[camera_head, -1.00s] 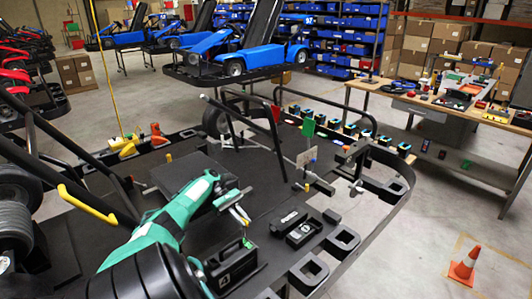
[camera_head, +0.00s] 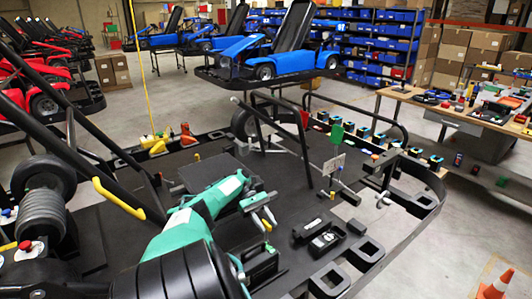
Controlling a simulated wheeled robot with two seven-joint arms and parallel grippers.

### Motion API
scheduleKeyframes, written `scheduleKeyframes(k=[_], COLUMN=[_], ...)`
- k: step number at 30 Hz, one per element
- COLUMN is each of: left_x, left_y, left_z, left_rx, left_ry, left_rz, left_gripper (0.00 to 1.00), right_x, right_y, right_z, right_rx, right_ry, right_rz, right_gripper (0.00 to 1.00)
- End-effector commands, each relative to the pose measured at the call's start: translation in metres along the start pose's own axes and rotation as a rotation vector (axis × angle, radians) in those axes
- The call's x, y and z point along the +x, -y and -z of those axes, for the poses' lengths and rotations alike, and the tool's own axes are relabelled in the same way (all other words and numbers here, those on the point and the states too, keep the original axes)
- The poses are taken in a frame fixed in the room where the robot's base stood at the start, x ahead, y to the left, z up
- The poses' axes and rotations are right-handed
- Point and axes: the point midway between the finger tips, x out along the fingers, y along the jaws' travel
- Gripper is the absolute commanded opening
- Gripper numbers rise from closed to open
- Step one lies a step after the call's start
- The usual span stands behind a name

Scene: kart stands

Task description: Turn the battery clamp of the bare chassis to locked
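The bare chassis (camera_head: 330,217) is a black flat deck with tube frames and a looped rim, filling the lower middle. My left gripper (camera_head: 265,212), on a teal and black arm, is above the deck with its pale fingers apart. I see nothing between the fingers. A black battery-like box (camera_head: 262,265) with a green mark stands just below and in front of the gripper, partly hidden by my arm. I cannot clearly make out a battery clamp or its position. My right gripper is not in view.
Two black modules (camera_head: 318,235) lie on the deck right of my gripper. A yellow-handled bar (camera_head: 118,198) stands at left. A blue kart (camera_head: 265,55) is on a stand behind. A workbench (camera_head: 455,113) is at right; an orange cone (camera_head: 497,286) stands at lower right.

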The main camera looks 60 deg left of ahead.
Motion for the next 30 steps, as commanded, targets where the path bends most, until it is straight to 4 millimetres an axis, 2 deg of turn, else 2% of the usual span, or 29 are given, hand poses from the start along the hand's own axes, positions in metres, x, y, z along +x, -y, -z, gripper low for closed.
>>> scheduleKeyframes(k=[8,13,17,30], left_x=[0.0,-0.007,-0.016,-0.055], left_y=[0.0,0.0,0.001,0.0], left_z=[-0.001,-0.015,-0.036,-0.132], left_rx=[-0.001,0.0,0.001,0.0], left_ry=[0.0,-0.002,-0.003,-0.005], left_rz=[0.0,0.0,0.001,0.003], left_gripper=[0.33,0.33,0.33,0.33], right_x=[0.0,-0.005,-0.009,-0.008], right_y=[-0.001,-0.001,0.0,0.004], right_z=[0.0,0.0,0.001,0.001], right_rx=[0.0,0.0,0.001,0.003], right_ry=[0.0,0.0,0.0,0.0], right_rz=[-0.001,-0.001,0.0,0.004], right_gripper=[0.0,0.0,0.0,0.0])
